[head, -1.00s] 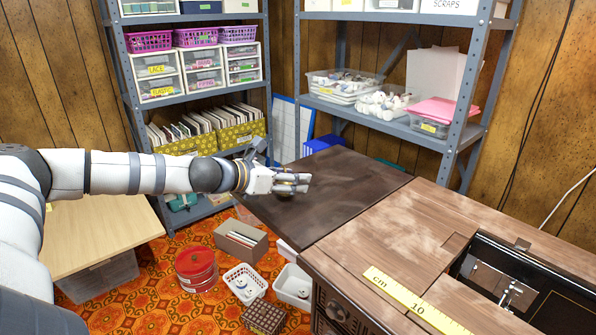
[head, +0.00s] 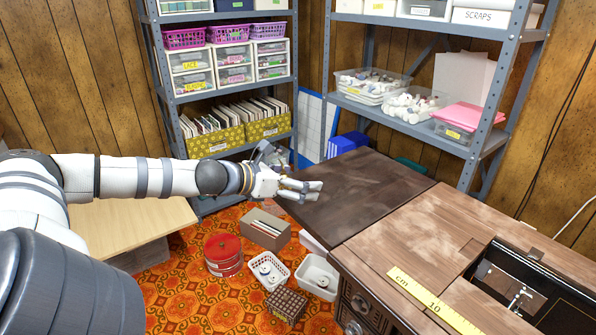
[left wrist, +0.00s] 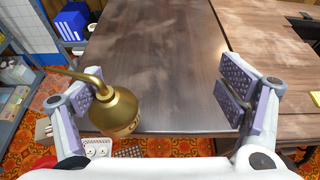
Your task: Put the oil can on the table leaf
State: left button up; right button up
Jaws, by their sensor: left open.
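The oil can (left wrist: 118,112) is brass with a thin curved spout and shows in the left wrist view, tilted, beside the left-hand finger pad. It overlaps the near edge of the dark table leaf (left wrist: 165,60); I cannot tell whether it touches the leaf or the finger. My left gripper (left wrist: 178,100) is open, its two padded fingers wide apart with the leaf showing between them. In the head view my left gripper (head: 305,190) is at the left side of the table leaf (head: 370,190), and I cannot make out the can there. My right gripper is not in view.
The wooden sewing table (head: 430,235) with a yellow measuring tape (head: 430,300) adjoins the leaf on the right. A red tin (head: 223,258), white baskets (head: 318,275) and a box stand on the floor below. Shelves stand behind. The leaf's upper surface is clear.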

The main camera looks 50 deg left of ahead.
pick_arm(q)
jog(key=shift+s, duration=0.1)
dwell(0.3)
jog(key=shift+s, duration=0.35)
jog(key=v, duration=1.1)
jog(key=shift+r, duration=0.25)
grip_shut()
jog(key=d+m+g+h, duration=0.5)
jog(key=d+m+h, duration=0.5)
jog(key=d, duration=2.2)
jog(key=shift+w+f+g+p, duration=0.35)
jog(key=shift+w+g+p, duration=0.05)
jog(key=shift+w+p, duration=0.05)
